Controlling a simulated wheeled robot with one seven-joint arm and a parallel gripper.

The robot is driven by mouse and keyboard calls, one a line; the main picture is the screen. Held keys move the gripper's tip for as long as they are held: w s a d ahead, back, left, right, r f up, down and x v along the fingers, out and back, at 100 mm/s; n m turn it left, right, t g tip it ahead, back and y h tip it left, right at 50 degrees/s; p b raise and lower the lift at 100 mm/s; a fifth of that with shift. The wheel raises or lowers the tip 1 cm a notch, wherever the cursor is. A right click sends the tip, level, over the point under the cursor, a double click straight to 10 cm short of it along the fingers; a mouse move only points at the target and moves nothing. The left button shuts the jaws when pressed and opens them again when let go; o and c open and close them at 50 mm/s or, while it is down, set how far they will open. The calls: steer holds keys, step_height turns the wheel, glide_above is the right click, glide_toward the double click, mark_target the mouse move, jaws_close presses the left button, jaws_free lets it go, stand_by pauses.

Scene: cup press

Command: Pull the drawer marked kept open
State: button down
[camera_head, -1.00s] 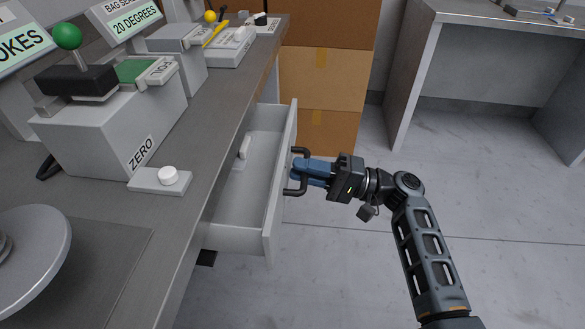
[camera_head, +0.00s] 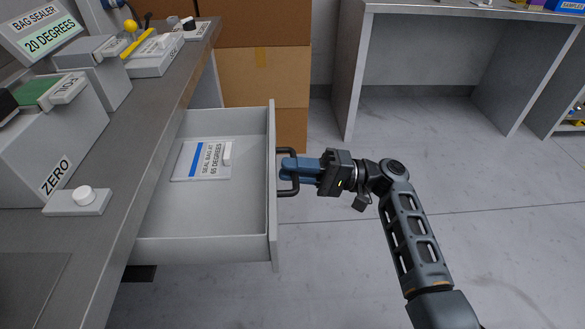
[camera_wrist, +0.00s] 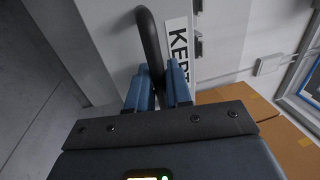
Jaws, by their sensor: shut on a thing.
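The drawer (camera_head: 200,250) under the grey bench stands pulled well out, its inside open to view in the head view. A white card with a blue stripe (camera_head: 190,160), reading "SEAL BAG AT 65 DEGREES", lies inside, with a small white piece on its right part. My gripper (camera_head: 290,169) is shut on the dark drawer handle (camera_head: 287,193) at the front panel. The wrist view shows the handle (camera_wrist: 150,40) between the blue fingers (camera_wrist: 157,85). A label beginning "KEP" (camera_wrist: 178,50) is on the panel behind them, partly hidden by a finger.
The grey bench (camera_head: 125,190) holds a machine marked ZERO (camera_head: 50,150) and a white block with a round knob (camera_head: 78,201). Cardboard boxes (camera_head: 265,80) stand behind the drawer. The floor right of the drawer is clear up to another table (camera_head: 350,80).

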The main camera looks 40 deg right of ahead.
steer(key=shift+f, duration=0.1)
steer(key=c, duration=1.2)
jaws_free()
steer(key=v, duration=0.7)
steer(key=shift+s+d+f, duration=0.1)
steer(key=shift+s+d, duration=0.15)
steer(key=shift+d, duration=0.05)
